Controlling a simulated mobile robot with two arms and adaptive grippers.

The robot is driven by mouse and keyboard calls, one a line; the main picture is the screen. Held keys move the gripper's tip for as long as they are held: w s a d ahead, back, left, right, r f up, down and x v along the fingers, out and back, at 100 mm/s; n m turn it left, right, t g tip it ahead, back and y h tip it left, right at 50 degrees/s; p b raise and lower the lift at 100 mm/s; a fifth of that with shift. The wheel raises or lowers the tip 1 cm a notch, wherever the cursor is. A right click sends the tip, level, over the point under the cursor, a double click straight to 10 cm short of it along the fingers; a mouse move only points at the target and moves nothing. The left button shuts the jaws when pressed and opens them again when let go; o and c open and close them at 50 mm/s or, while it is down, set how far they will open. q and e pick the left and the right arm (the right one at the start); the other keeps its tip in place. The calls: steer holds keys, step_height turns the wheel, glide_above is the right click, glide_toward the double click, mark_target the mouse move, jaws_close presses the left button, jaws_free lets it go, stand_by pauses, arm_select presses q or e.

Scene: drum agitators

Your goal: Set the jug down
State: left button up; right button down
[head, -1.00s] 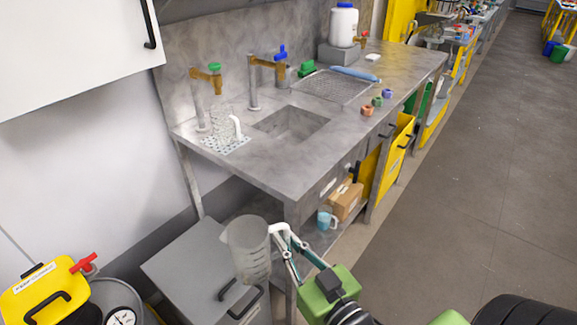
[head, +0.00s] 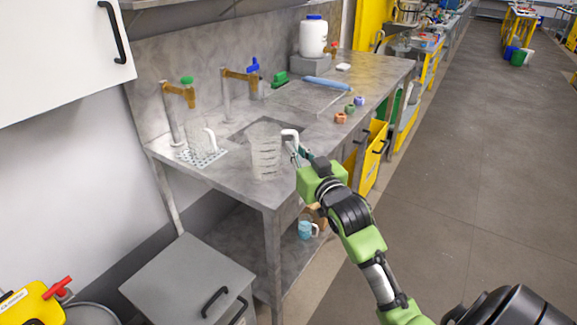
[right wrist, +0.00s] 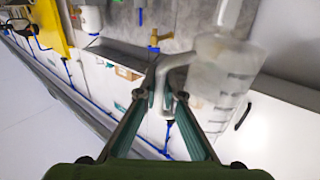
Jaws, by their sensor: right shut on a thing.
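A clear graduated jug (head: 264,155) is upright in front of the sink in the head view, over the near corner of the steel bench (head: 225,185). I cannot tell whether its base touches the bench. My right gripper (head: 294,148) is shut on the jug's white handle, on its right side. In the right wrist view the jug (right wrist: 222,85) is right of the fingers, and the handle lies between the fingertips (right wrist: 168,98). My left gripper is not in view.
Another clear jug (head: 197,147) stands on a perforated mat (head: 205,158) under the green-topped tap (head: 182,90). The sink (head: 245,128) lies behind the held jug. Small coloured pieces (head: 349,109) sit along the right edge. A grey cabinet (head: 185,272) stands below left.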

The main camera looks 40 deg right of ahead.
steer(key=w, duration=0.1)
steer(key=w+d+f, duration=0.1)
steer(key=w+d, duration=0.1)
steer(key=shift+d+f, duration=0.1)
steer(key=shift+f, duration=0.15)
steer(key=w+d+f, duration=0.1)
steer(key=f, duration=0.1)
steer(key=w+d+f, duration=0.1)
steer(key=f, duration=0.1)
steer(key=w+d+f, duration=0.1)
steer(key=w+f, duration=0.1)
steer(key=shift+w, duration=0.1)
steer(key=shift+f+p, duration=0.55)
steer(key=shift+f, duration=1.1)
steer(key=c, duration=2.2)
jaws_free()
steer(key=shift+o, duration=0.2)
steer(key=shift+a, duration=0.1)
steer(key=b+v, duration=0.1)
steer(key=v, duration=1.1)
steer(key=shift+f, duration=0.1)
